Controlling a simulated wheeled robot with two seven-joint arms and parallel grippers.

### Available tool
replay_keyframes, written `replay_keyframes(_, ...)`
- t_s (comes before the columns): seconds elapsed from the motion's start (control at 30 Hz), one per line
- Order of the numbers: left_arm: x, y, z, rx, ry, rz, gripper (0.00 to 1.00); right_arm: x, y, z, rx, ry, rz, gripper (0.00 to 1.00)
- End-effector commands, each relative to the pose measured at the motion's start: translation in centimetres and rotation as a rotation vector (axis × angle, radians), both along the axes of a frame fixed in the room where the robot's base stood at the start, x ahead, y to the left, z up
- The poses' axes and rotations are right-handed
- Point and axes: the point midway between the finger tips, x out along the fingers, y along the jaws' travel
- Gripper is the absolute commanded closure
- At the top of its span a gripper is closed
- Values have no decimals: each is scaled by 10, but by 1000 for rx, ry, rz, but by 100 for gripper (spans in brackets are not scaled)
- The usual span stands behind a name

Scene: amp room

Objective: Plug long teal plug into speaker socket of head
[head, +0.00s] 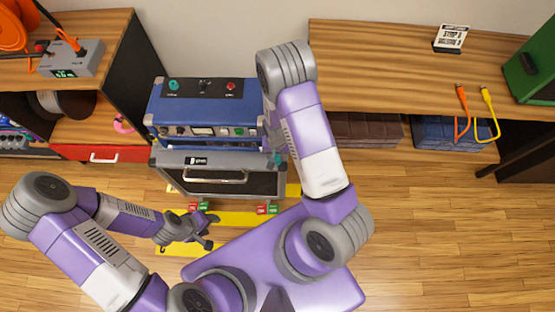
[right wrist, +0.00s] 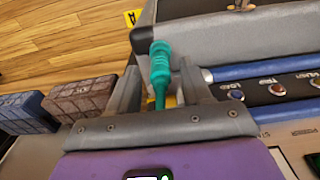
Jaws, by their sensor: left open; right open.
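The amp head (head: 205,118) is a blue box with knobs and a small meter, standing on a grey speaker cabinet (head: 222,180). The long teal plug (right wrist: 161,68) is ribbed and shows in the right wrist view between the fingers of my right gripper (right wrist: 163,78). Those fingers are open and stand on either side of it. A bit of teal also shows beside the cabinet's upper right in the head view. My right arm hides much of that side. My left gripper (head: 202,232) is open and empty in front of the cabinet. I cannot make out the speaker socket.
A wooden shelf (head: 400,70) with an orange and a yellow cable (head: 487,110) is on the right. A grey pedal box (head: 72,58) sits on the left shelf. Red and green blocks (head: 205,206) lie at the cabinet's foot. Floor at the right is clear.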

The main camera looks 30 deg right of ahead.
Motion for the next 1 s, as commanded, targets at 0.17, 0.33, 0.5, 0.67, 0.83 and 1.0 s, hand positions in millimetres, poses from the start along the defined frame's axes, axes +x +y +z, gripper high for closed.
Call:
replay_keyframes(0.17, 0, 0, -20, 0, 0, 0, 47, 1, 0, -23, 0, -1, 0, 51)
replay_keyframes(0.33, 0, 0, -22, 0, 0, 0, 47, 2, 0, -27, 1, -3, 0, 51)
replay_keyframes(0.5, 0, 0, -21, 0, 0, 0, 47, 2, 0, -26, 0, -1, 0, 51)
replay_keyframes(0.67, 0, 0, -21, 0, 0, 0, 47, 2, 0, -26, 0, -1, 0, 51)
replay_keyframes(0.83, 0, 0, -21, 0, 0, 0, 47, 1, 0, -26, 0, -1, 0, 51)
replay_keyframes(1.0, 0, 0, -21, 0, 0, 0, 47, 1, 0, -26, 0, -1, 0, 51)
